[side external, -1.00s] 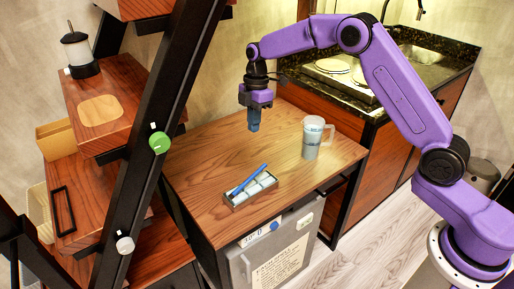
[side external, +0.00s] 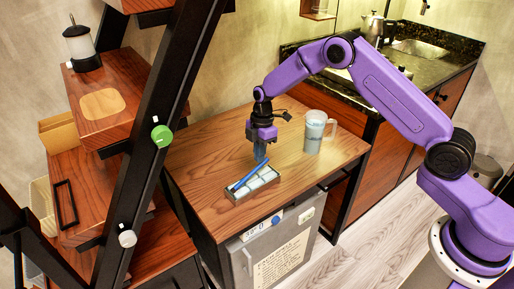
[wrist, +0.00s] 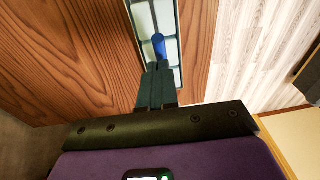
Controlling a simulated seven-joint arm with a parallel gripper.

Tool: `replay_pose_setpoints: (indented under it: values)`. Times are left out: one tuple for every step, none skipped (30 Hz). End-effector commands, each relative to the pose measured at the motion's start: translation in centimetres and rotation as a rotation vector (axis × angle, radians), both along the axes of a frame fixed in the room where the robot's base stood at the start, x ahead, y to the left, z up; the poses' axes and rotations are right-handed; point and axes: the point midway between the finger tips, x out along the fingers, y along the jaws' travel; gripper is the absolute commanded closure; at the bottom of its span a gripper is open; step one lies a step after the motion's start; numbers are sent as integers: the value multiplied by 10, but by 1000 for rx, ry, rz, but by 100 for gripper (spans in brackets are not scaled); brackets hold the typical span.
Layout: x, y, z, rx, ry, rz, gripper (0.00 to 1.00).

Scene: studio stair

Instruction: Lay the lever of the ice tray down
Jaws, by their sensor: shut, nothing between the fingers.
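The ice tray (side external: 258,193) lies on the wooden table top, with pale cells inside a grey rim. Its blue lever (side external: 247,175) slants up from the left end of the tray, with its right end raised. My gripper (side external: 261,160) points down, shut and empty, at the raised end of the lever. In the wrist view the fingertips (wrist: 157,66) overlap the near part of the lever (wrist: 159,46), above the tray (wrist: 176,20). I cannot tell whether they touch the lever.
A clear mug (side external: 314,133) with a handle stands on the table to the right of my gripper. The table top (side external: 205,160) is bare to the left and behind. A dark stair beam with a green knob (side external: 162,135) rises at the left.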

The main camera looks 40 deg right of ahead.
Motion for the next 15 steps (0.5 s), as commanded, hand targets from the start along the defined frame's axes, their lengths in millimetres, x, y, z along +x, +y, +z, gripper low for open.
replay_pose_setpoints:
  values:
    - [0, 0, -1, 0, 0, 0, 100]
    - [0, 0, -1, 0, 0, 0, 100]
    - [0, 0, -1, 0, 0, 0, 100]
    - [0, 0, -1, 0, 0, 0, 100]
    - [0, 0, -1, 0, 0, 0, 100]
    - [0, 0, -1, 0, 0, 0, 100]
    - [0, 0, -1, 0, 0, 0, 100]
    - [0, 0, -1, 0, 0, 0, 100]
    - [0, 0, -1, 0, 0, 0, 100]
    - [0, -1, -2, 0, 1, 0, 100]
    - [0, -2, -3, 0, 1, -1, 100]
    - [0, -5, -7, 0, 2, -1, 100]
    - [-1, -8, -11, 0, 3, -2, 100]
    - [-1, -12, -16, 0, 5, -3, 100]
    - [-1, -16, -23, 0, 5, -2, 100]
